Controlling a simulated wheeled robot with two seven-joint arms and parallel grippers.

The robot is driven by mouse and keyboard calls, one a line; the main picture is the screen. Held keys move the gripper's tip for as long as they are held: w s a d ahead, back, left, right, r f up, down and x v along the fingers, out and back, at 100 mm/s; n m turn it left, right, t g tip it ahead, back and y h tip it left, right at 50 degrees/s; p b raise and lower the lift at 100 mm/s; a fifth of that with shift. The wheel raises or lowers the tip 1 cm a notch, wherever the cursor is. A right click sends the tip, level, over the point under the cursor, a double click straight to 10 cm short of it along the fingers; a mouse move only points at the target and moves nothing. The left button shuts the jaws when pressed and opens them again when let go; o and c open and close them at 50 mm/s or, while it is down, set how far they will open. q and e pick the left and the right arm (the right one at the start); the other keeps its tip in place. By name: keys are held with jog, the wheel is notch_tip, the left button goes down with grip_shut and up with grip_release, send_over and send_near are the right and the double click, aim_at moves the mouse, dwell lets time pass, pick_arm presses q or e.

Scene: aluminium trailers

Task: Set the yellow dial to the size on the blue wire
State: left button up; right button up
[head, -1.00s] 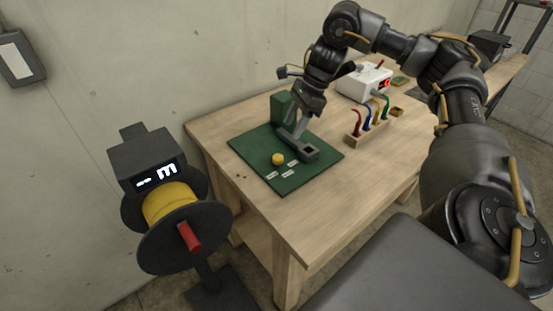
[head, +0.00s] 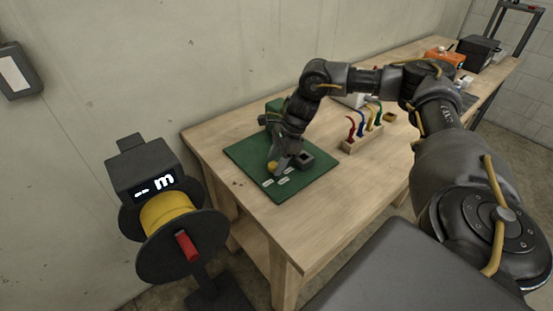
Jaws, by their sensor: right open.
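The yellow dial (head: 272,166) sits on the green board (head: 238,158) on the wooden table, with small white labels (head: 283,181) just in front of it. The label text is too small to read. My right gripper (head: 280,163) is low over the board, its fingers at the dial and partly hiding it. It is open; I cannot tell whether it touches the dial. The blue wire (head: 379,111) stands in a wooden block (head: 366,141) with red, yellow and green wires. No size on it is readable. My left gripper is not in view.
A black reel stand with a yellow spool (head: 166,212), a red handle (head: 187,246) and a lit display (head: 155,187) stands left of the table. The table's front (head: 310,225) is clear.

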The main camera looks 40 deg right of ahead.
jog(key=c, duration=1)
jog(key=shift+o, duration=0.2)
jog(key=shift+s+m, duration=0.1)
jog(key=shift+m, duration=0.3)
jog(key=m+t+h, duration=0.1)
jog(key=m, duration=0.2)
jog(key=shift+s+a, duration=0.1)
jog(key=m+t, duration=0.1)
jog(key=m, duration=0.1)
jog(key=shift+a+m+h+p, duration=0.1)
jog(key=shift+m+h+p, duration=0.2)
jog(key=shift+s+a+r+m+h+p, duration=0.1)
jog(key=shift+m+h+p, duration=0.2)
jog(key=shift+m, duration=0.3)
jog(key=shift+r+m+h+p, duration=0.1)
jog(key=shift+m+h+p, duration=0.15)
jog(key=shift+m, duration=0.35)
jog(key=shift+f+m+t+h+p, duration=0.1)
jog(key=shift+m+t+h+p, duration=0.35)
jog(key=shift+m+p, duration=0.7)
jog(key=shift+m, duration=0.45)
